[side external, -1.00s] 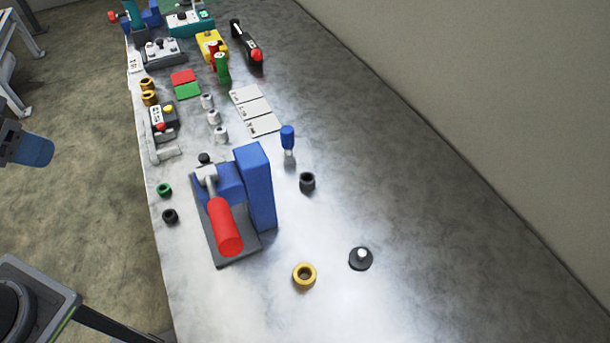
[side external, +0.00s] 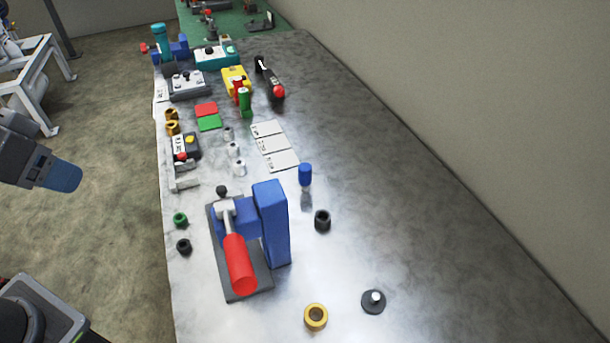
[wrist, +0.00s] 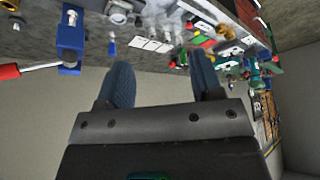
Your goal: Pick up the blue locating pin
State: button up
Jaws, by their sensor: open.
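The blue locating pin (side external: 305,174) stands upright on the table, blue on top with a pale lower part. It is behind the blue press with the red handle (side external: 272,222), at the near end of the white cards. What looks like the same pin shows small in the wrist view (wrist: 111,37). My gripper (wrist: 160,75) is open and empty, its two blue fingers wide apart in the wrist view. In the side view its blue end (side external: 63,177) is at the left, off the table's edge and well apart from the pin.
A black ring (side external: 322,220) stands just in front of the pin. A yellow ring (side external: 316,317) and a dark disc with a white peg (side external: 373,301) are nearer. White cards (side external: 275,146) and several small parts lie behind. The table's right side is clear.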

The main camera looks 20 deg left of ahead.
jog(key=w+d+r+m+g, duration=0.1)
jog(key=w+d+r+m, duration=0.2)
jog(key=w+r+m, duration=0.45)
jog(key=m+g, duration=0.5)
jog(key=m, duration=1.5)
send_over(305, 166)
notch_tip(305, 166, down, 16)
jog(key=shift+n, duration=0.25)
notch_tip(305, 166, down, 14)
jog(key=c, duration=1)
jog(key=shift+r, duration=0.1)
